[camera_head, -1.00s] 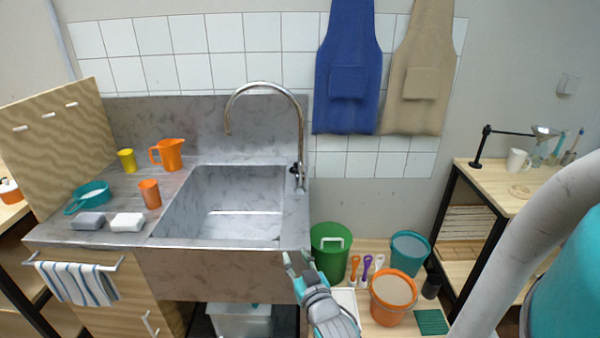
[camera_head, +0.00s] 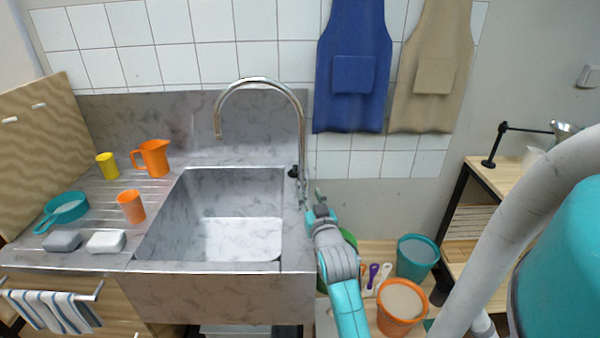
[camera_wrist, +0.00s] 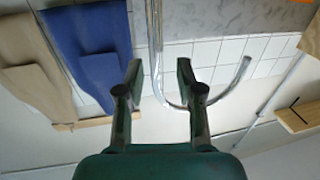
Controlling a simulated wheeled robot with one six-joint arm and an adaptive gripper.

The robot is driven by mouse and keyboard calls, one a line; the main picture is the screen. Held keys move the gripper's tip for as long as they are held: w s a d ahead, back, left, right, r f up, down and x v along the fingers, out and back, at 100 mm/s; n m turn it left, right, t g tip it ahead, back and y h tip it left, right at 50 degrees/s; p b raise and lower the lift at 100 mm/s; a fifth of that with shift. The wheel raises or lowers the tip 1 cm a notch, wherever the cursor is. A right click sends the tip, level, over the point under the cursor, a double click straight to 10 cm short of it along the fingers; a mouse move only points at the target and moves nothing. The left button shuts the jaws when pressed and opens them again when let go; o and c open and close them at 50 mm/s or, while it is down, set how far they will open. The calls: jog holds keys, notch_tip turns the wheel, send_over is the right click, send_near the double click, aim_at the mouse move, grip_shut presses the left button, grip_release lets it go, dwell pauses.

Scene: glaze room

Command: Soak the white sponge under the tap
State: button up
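The white sponge (camera_head: 106,243) lies flat on the ribbed drainboard left of the basin, beside a grey sponge-like block (camera_head: 62,241). The tap (camera_head: 258,82) is a tall chrome gooseneck at the sink's back right, its spout over the basin; no water shows from it. A small dark part (camera_head: 293,172) is at its base. My gripper (camera_head: 308,196) is at the sink's right edge, close to the tap's base, far from the sponge. In the wrist view my gripper (camera_wrist: 159,78) is open and empty, with the tap's pipe (camera_wrist: 155,35) showing between the fingertips; contact cannot be told.
The basin (camera_head: 240,238) looks empty. A teal pan (camera_head: 68,209), an orange cup (camera_head: 131,206), a yellow cup (camera_head: 107,166) and an orange jug (camera_head: 153,158) stand on the drainboard. An orange bucket (camera_head: 401,307) and a teal bucket (camera_head: 416,257) stand right of the sink.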

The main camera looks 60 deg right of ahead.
aim_at(303, 178)
jog(key=x, duration=1)
jog(key=shift+w+d, duration=0.1)
jog(key=shift+d, duration=0.05)
grip_shut()
